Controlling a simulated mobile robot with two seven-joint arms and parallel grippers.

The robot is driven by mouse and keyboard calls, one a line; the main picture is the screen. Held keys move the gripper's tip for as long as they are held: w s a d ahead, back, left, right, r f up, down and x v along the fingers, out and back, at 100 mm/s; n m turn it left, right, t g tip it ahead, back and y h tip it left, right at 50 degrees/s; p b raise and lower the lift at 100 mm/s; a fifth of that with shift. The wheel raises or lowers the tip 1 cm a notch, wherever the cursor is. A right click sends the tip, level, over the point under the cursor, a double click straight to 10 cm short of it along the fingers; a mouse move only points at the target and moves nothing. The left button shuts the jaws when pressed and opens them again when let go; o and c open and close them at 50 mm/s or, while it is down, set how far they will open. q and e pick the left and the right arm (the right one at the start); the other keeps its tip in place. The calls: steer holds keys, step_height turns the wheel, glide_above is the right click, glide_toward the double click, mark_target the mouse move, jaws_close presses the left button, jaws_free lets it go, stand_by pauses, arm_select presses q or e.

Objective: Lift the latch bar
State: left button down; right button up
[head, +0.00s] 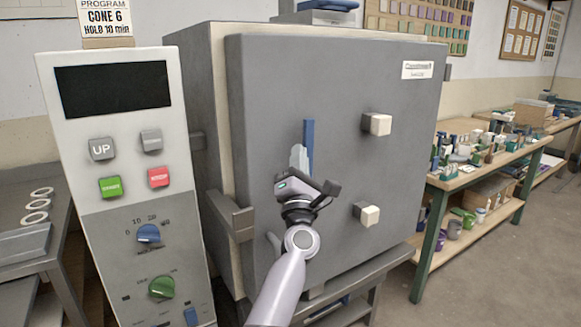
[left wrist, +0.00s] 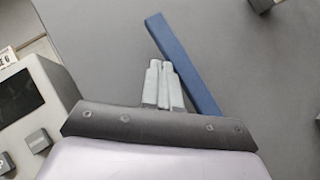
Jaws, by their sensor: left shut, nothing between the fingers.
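The kiln door (head: 280,80) is a large grey panel, and it looks shut. A blue bar (head: 309,135), which looks like the latch bar, stands upright on the door face. In the left wrist view the bar (left wrist: 180,55) runs slanted from upper left to lower right, just right of the fingers. My left gripper (head: 298,152) is in front of the door, with its fingertips shut and empty beside the bar's left side. I cannot tell whether they touch it. The bar's lower end is hidden behind the gripper. My right gripper is not in view.
A control panel (head: 140,225) with buttons and dials stands left of the kiln. Two pale plugs (head: 380,124) (head: 369,215) stick out from the door, right of the bar. A grey bracket (head: 231,213) is at the door's left edge. A shelf table (head: 470,180) stands at right.

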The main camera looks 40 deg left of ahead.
arm_select(q)
steer(key=shift+w+d+r, duration=0.1)
steer(key=shift+w+d, duration=0.1)
steer(key=shift+w, duration=0.25)
steer(key=shift+w+d+r, duration=0.1)
steer(key=shift+w+d, duration=0.05)
steer(key=shift+w, duration=0.25)
stand_by(0.3)
